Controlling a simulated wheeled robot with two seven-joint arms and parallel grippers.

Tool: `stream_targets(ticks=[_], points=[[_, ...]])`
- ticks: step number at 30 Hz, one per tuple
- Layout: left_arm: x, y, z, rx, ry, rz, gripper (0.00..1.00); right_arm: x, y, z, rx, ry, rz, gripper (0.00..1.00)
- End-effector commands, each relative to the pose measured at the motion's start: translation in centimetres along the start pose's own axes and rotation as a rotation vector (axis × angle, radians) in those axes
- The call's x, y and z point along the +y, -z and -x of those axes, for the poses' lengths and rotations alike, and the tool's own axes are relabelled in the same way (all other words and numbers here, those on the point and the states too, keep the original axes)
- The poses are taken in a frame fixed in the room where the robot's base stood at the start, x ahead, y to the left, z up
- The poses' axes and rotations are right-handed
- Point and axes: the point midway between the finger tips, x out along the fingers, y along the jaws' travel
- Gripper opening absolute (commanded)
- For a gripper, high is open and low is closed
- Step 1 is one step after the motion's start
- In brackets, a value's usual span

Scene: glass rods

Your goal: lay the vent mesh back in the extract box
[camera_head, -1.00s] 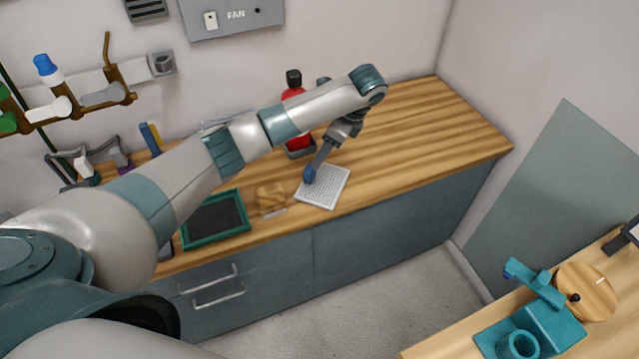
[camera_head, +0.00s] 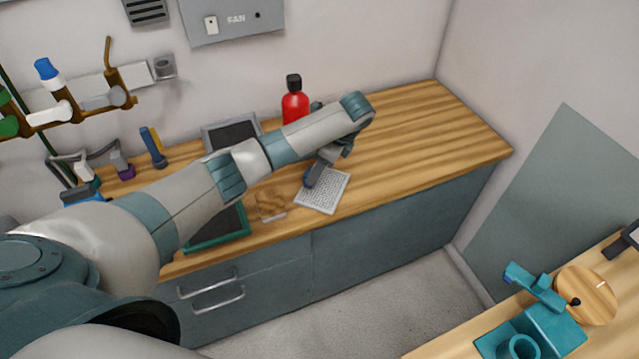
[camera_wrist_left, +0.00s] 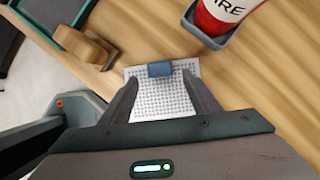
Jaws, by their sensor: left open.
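The vent mesh (camera_head: 326,192), a pale perforated plate, lies flat on the wooden counter near its front edge. A blue tab (camera_wrist_left: 160,69) stands at its far edge in the left wrist view. My left gripper (camera_wrist_left: 160,80) is open over the mesh, a finger on each side and the tab just ahead between the fingertip lines. Whether the fingers touch the mesh I cannot tell. A grey-framed box (camera_head: 206,136) with a dark inside stands behind my left arm, partly hidden; it may be the extract box. My right gripper is not in view.
A red extinguisher (camera_head: 294,105) stands in a grey holder (camera_wrist_left: 220,36) close to the mesh. A wooden block (camera_head: 270,203) and a green-rimmed tray (camera_head: 218,240) are to the left. The counter's right part is clear.

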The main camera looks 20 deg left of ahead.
Motion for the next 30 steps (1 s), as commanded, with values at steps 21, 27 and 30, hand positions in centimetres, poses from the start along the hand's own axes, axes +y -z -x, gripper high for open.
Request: stream_targets(ticks=[21,27,30], points=[[-0.1,0.2,-2.8,-0.001,0.001,-0.001,0.56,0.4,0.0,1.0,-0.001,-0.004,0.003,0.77],[-0.1,0.1,-2.8,-0.001,0.001,-0.001,0.20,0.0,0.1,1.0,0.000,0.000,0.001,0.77],[-0.1,0.1,-2.8,-0.001,0.001,-0.001,0.00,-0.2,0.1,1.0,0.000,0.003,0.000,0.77]])
